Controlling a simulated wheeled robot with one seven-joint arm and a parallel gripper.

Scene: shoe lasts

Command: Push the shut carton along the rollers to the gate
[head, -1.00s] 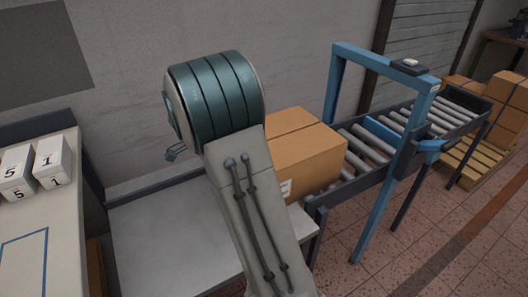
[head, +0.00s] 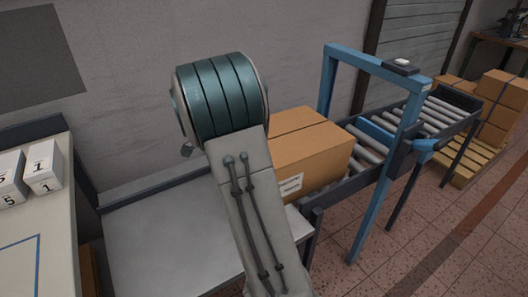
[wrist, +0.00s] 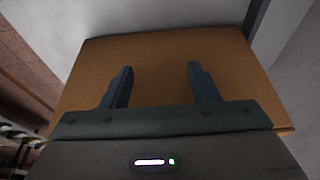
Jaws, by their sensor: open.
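The shut brown carton (head: 312,150) sits at the near end of the roller conveyor (head: 362,178), partly hidden behind my arm. A white label (head: 290,184) shows on its front side. The blue gate (head: 373,205) straddles the rollers to the right of the carton, with a gap between them. In the wrist view the carton's face (wrist: 160,52) fills the middle. My gripper (wrist: 160,67) is open, its two fingers spread in front of that face with nothing between them. Whether the fingertips touch the carton I cannot tell. In the head view my arm hides most of the gripper.
A grey table (head: 165,240) lies left of the rollers, its top clear. A pale bench (head: 55,240) with white numbered blocks (head: 42,164) is at far left. Stacked boxes (head: 497,110) stand on a pallet (head: 468,158) at right. A wall runs behind.

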